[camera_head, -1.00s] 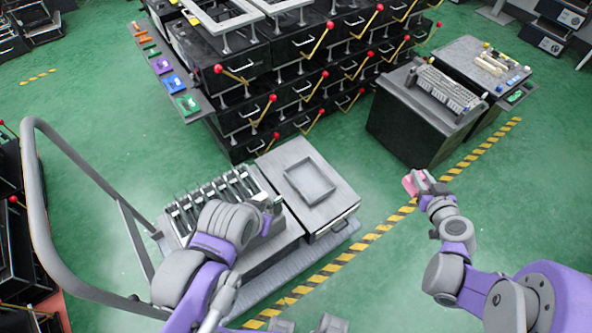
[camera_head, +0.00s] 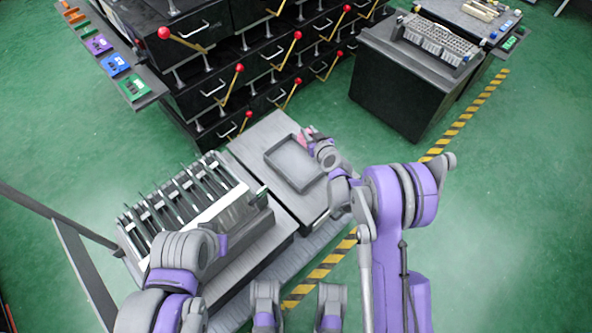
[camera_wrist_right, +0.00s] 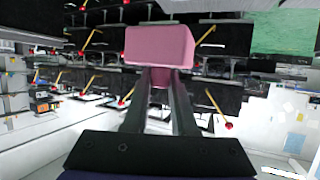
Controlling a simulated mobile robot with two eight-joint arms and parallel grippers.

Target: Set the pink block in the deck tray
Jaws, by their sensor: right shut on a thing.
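The pink block (camera_head: 302,138) is held by my right gripper (camera_head: 312,136) at the upper right corner of the deck tray (camera_head: 270,163). The tray is a shallow grey rectangle, empty as far as it shows, on the cart's deck. In the right wrist view the pink block (camera_wrist_right: 160,46) sits at the tips of the two dark fingers, and my right gripper (camera_wrist_right: 165,80) is shut on its narrower lower part. My left gripper (camera_head: 260,194) is small and dark beside the lever rack; its finger state is unclear.
A rack of several levers (camera_head: 180,205) stands left of the tray on the cart. Black drawer units with red-knobbed levers (camera_head: 238,68) rise just behind. A dark cabinet with a keyboard-like panel (camera_head: 435,40) stands at right. Green floor is open at right.

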